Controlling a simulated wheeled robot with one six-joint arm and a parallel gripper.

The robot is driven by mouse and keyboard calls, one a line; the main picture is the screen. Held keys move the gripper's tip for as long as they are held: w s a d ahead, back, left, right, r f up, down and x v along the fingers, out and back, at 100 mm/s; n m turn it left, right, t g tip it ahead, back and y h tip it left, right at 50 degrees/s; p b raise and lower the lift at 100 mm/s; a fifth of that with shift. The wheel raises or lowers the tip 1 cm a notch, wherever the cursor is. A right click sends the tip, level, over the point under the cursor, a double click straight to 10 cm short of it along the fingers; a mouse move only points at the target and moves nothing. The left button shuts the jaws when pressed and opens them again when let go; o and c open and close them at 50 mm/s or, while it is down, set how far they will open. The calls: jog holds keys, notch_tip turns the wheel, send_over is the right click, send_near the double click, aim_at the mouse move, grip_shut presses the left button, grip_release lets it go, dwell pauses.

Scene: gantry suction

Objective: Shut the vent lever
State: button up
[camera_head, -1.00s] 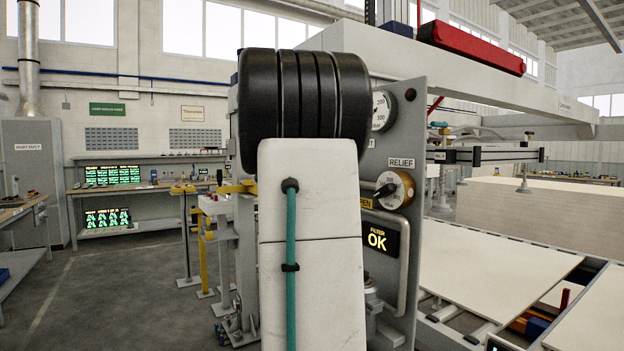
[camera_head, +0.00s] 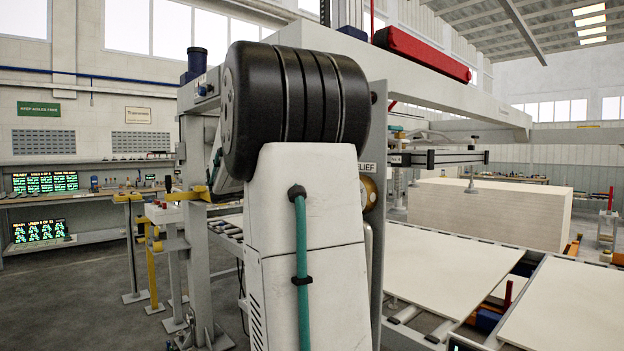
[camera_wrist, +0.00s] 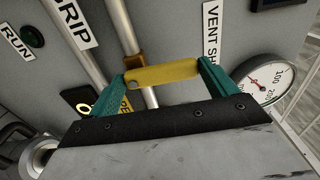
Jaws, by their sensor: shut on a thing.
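In the wrist view, the yellow handle of the vent lever (camera_wrist: 150,73) lies between the two green fingers of my gripper (camera_wrist: 163,74). The gripper is shut on it, one finger at each end. The handle crosses in front of a metal pipe (camera_wrist: 118,27) with a brass fitting. A white label reading "VENT SH" (camera_wrist: 211,32) is beside it, its end cut off. In the head view, my own arm hides the gripper, the lever and most of the grey panel (camera_head: 377,205).
A round gauge (camera_wrist: 264,79) sits close to the right finger in the wrist view. A "GRIP" label (camera_wrist: 72,20) and a dark green RUN button (camera_wrist: 32,36) are at upper left. In the head view, pale sheets (camera_head: 450,255) lie on tables at right.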

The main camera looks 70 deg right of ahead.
jog(key=shift+w, duration=0.1)
dwell(0.3)
jog(key=o, duration=1.3)
jog(key=shift+c, duration=0.2)
jog(key=v, duration=0.7)
jog(key=shift+w+a, duration=0.15)
jog(key=shift+a, duration=0.25)
